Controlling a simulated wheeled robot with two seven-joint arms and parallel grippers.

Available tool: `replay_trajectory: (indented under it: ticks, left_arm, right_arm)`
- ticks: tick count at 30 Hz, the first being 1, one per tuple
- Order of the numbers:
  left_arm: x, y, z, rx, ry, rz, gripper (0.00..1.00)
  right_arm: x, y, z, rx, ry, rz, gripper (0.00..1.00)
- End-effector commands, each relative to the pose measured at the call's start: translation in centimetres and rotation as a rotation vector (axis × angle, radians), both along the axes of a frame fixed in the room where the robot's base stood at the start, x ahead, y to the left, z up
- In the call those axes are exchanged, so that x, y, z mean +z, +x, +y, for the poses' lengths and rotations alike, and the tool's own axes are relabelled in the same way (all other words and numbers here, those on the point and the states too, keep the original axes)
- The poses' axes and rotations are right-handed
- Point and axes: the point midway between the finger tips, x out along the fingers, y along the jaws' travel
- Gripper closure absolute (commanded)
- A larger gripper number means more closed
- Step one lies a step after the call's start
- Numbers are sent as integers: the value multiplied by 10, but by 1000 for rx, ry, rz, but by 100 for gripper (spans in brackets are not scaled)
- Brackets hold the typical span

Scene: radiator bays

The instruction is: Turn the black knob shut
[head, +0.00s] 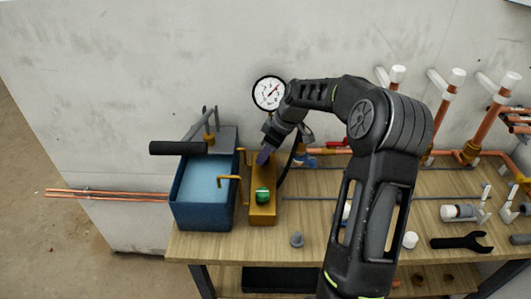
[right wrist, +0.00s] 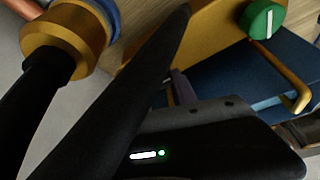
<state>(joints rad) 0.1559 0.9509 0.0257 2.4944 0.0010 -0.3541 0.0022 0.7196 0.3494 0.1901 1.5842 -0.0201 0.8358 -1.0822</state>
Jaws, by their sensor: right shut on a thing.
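The test pump has a blue tank (head: 200,218) of water with a brass-coloured block (head: 262,217) along its right side. My right gripper (head: 264,155) points down onto the far end of this block. Its fingers are shut there, and the black knob is hidden between or behind them, so its angle cannot be told. In the right wrist view the two dark fingers (right wrist: 172,92) close near the block (right wrist: 190,30). A green knob (head: 262,196) with a pale line sits on the block's near end and also shows in the right wrist view (right wrist: 263,20). My left gripper is not in view.
A black pump handle (head: 178,148) crosses above the tank. A pressure gauge (head: 269,93) stands behind the block, and a black hose (head: 289,164) runs beside it. Copper pipes and white valves fill the right of the bench.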

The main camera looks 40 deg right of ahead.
Motion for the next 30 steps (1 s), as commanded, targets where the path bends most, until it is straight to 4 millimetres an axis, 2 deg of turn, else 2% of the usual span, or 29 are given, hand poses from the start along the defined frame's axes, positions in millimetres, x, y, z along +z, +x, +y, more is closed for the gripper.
replay_trajectory:
  ticks: [1, 7, 20, 30]
  left_arm:
    - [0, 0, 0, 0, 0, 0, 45]
    - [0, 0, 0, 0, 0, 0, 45]
    - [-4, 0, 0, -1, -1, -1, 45]
    - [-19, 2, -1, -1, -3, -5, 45]
  right_arm:
    - [0, 0, 0, 0, 0, 0, 84]
    - [0, 0, 0, 0, 0, 0, 100]
    - [0, 0, 0, -36, -1, -1, 100]
    - [-2, 0, 2, -217, -2, -3, 100]
